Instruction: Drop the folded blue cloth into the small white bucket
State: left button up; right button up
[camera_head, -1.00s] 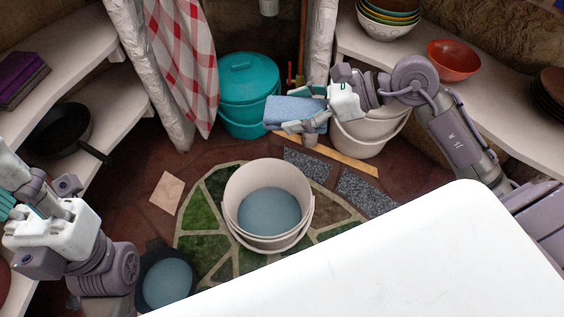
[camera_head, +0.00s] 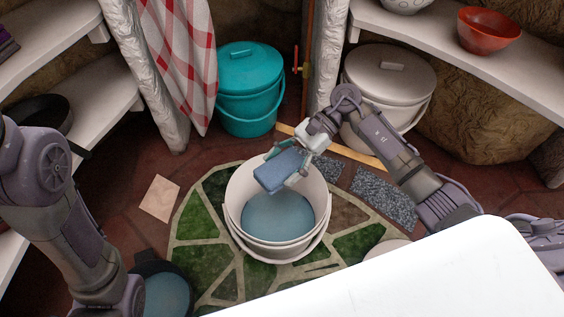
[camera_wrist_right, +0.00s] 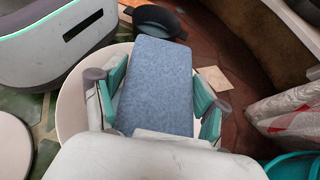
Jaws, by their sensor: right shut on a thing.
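The folded blue cloth (camera_head: 278,171) is held by my right gripper (camera_head: 288,166), over the opening of the small white bucket (camera_head: 237,215) in the head view. The bucket stands on the mosaic floor and has a blue-grey inside bottom. In the right wrist view the cloth (camera_wrist_right: 155,85) lies between the two teal-padded fingers of the gripper (camera_wrist_right: 158,98), with the white bucket rim (camera_wrist_right: 72,108) behind and below it. The head view does not show clearly how far the cloth is above the rim. My left arm is at the left; its gripper is out of view.
A teal lidded bucket (camera_head: 250,85) and a larger white lidded bucket (camera_head: 388,80) stand at the back. A dark pan-like container (camera_head: 165,290) is at lower left. A red bowl (camera_head: 488,29) is on the right shelf. A red checked curtain (camera_head: 180,60) hangs at the left.

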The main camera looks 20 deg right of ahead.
aim_at(302, 155)
jog(key=shift+f+b, duration=0.45)
jog(key=shift+f, duration=1)
jog(key=o, duration=1.2)
jog(key=v, duration=1.2)
